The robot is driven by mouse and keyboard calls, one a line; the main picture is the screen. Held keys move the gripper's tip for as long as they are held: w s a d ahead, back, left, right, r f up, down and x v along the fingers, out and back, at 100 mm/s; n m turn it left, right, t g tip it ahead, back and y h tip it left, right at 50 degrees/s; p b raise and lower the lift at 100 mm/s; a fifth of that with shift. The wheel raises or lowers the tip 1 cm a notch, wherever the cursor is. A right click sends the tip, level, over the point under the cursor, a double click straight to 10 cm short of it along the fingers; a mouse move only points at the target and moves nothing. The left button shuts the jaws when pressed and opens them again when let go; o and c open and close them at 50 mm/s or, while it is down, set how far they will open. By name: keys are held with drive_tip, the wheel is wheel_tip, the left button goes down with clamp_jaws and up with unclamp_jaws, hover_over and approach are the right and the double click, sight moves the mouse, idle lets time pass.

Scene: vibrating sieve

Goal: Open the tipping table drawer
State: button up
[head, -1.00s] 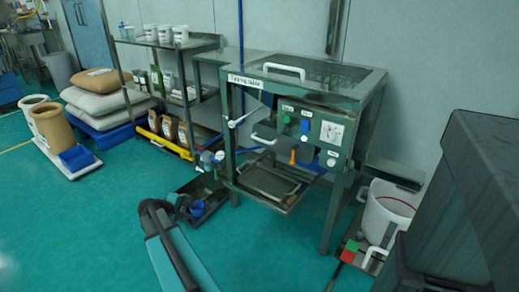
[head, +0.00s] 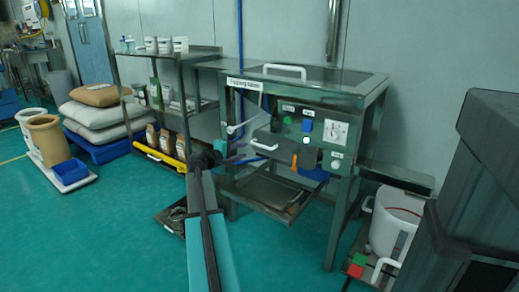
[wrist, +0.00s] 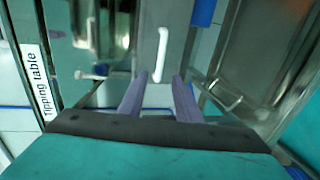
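The tipping table (head: 370,92) is a green-grey metal stand with a name label, also seen in the wrist view (wrist: 30,80). A white bar handle (head: 264,145) is on the grey drawer front (head: 275,137) below its top. In the wrist view the handle (wrist: 161,55) stands lengthwise just ahead of my fingertips, on the grey front (wrist: 150,18). My gripper (wrist: 160,76) is open and empty, its two purple-grey fingers apart, with the handle's near end about between them. I cannot tell whether they touch it. In the head view my gripper (head: 240,158) is left of the handle.
A control panel with a gauge (head: 335,131) and knobs is right of the handle. An open tray (head: 268,192) lies below it. A rack (head: 165,52) with bags and tubs stands to the left. A white bucket (head: 395,220) is at right.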

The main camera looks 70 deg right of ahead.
sight(258, 145)
drive_tip(key=shift+d+f, duration=0.1)
drive_tip(key=shift+b+x, duration=2.35)
drive_tip(key=shift+x, duration=4.4)
